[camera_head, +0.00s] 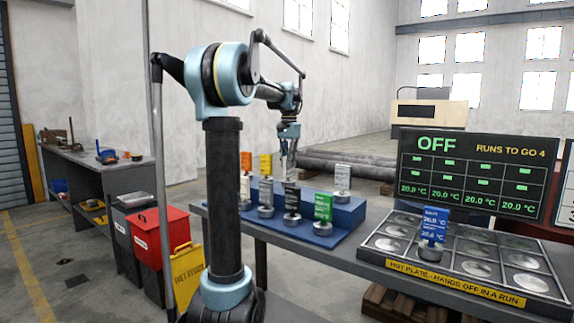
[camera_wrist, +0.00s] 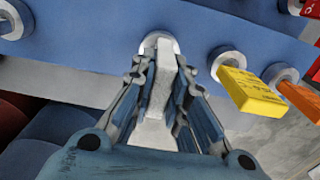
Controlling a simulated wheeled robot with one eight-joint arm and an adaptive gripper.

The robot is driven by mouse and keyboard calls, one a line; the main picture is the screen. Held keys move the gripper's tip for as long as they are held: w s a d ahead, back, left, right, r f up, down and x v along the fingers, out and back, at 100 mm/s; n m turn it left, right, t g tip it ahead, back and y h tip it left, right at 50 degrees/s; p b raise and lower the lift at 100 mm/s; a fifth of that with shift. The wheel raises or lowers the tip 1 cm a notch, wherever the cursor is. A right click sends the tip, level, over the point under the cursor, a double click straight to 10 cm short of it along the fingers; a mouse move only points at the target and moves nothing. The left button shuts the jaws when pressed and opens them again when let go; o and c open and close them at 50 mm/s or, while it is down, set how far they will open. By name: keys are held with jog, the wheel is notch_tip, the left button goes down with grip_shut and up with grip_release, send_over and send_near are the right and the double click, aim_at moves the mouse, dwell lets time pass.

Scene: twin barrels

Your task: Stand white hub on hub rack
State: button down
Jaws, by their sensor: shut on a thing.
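My gripper (camera_head: 289,146) is over the upper step of the blue hub rack (camera_head: 352,212), with its fingers pointing down. In the wrist view my gripper (camera_wrist: 163,105) is shut on a pale tag, which I take to be the white hub (camera_wrist: 164,82). A round metal piece (camera_wrist: 158,40) shows at its far end, against the blue surface. The hub looks upright, but I cannot tell whether it rests on the rack or hangs just above it. The fingers hide its sides.
Yellow (camera_wrist: 252,90) and orange (camera_wrist: 300,98) tagged hubs stand close beside the held one. Black (camera_head: 291,196), green (camera_head: 323,207) and grey-tagged (camera_head: 342,176) hubs are also at the rack. A blue hub (camera_head: 434,226) stands on the hot plate (camera_head: 384,243), whose screen (camera_head: 470,170) reads OFF.

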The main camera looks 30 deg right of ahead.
jog(key=shift+f, duration=0.3)
jog(key=shift+f, duration=0.1)
jog(key=c, duration=1.6)
grip_release()
jog(key=shift+o, duration=0.2)
